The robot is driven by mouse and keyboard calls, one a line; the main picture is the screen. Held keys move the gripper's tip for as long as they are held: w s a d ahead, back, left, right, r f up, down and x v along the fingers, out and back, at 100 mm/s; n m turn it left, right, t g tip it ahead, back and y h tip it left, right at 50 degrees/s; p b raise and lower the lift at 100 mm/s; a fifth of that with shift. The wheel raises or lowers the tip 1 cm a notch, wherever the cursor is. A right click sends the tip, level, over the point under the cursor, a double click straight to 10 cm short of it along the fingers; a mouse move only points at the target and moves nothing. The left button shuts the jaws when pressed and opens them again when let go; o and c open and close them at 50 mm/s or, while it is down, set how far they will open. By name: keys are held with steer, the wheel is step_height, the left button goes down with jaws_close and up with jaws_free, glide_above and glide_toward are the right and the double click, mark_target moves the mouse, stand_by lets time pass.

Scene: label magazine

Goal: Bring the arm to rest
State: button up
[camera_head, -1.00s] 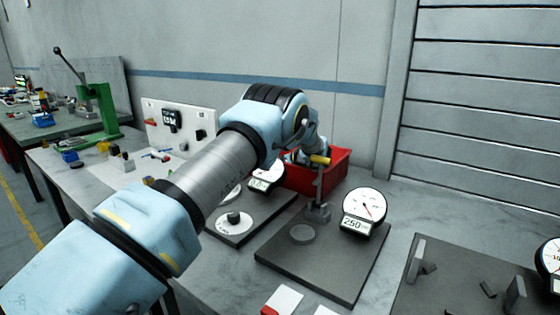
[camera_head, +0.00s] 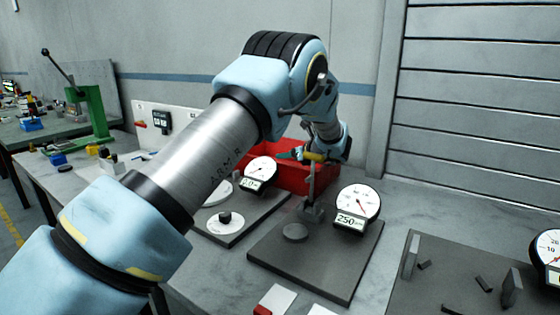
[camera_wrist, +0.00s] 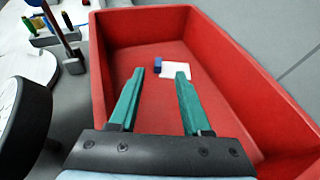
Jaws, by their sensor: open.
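My gripper (camera_wrist: 155,100) has two green fingers, spread apart with nothing between them in the wrist view. It is above the red bin (camera_wrist: 243,78). Inside the bin, beyond the fingertips, lies a white label-like piece (camera_wrist: 173,75) with a small blue block (camera_wrist: 157,65) beside it. In the head view my arm reaches over the bench, with the wrist at the red bin (camera_head: 300,180).
A gauge reading 250 (camera_head: 357,205) stands on a dark plate (camera_head: 310,255) in front of the bin. A second gauge (camera_head: 260,172) is left of it. A green press (camera_head: 92,115) stands at far left. A ribbed shutter (camera_head: 480,100) and wall are behind.

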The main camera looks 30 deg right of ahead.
steer(key=shift+v, duration=0.8)
steer(key=shift+r, duration=0.1)
